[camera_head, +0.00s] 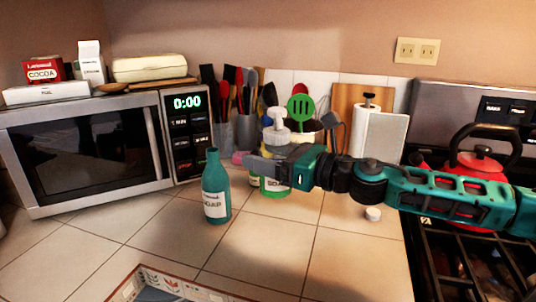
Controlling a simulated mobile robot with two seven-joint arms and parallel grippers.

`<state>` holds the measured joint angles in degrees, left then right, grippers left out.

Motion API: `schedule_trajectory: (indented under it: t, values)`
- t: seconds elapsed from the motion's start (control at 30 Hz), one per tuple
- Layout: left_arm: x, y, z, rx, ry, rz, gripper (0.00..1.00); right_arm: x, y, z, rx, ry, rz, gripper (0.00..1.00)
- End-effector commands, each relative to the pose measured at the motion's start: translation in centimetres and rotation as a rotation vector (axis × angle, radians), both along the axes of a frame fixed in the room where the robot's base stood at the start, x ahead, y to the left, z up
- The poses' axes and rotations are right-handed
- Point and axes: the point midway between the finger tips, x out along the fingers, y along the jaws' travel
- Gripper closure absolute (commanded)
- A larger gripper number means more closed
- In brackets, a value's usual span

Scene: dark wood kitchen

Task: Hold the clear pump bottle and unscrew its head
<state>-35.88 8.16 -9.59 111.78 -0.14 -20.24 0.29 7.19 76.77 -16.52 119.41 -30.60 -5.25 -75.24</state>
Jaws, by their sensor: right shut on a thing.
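The clear pump bottle (275,187) stands upright on the tiled counter, with a green-edged label low on its body. Its white-grey pump head (277,128) is on top, with the nozzle pointing up and left. My right gripper (262,168) comes in from the right and is shut on the bottle's upper body, just below the head. The gripper hides the middle of the bottle, so the exact finger contact is not visible. My left gripper is not in view.
A teal bottle (215,188) stands close left of my right gripper. A microwave (90,150) is at left, and utensil holders (246,132) stand behind. A paper towel roll (378,130) and a red kettle (478,165) on the stove are at right.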

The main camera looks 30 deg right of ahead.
Motion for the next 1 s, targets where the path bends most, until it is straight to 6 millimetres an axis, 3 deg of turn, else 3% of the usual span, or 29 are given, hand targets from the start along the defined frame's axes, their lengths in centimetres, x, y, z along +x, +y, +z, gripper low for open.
schedule_trajectory:
  t: [1.0]
  values:
    - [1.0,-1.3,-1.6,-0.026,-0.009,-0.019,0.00,0.0,0.0,-4.2,0.000,-0.001,0.000,0.62]
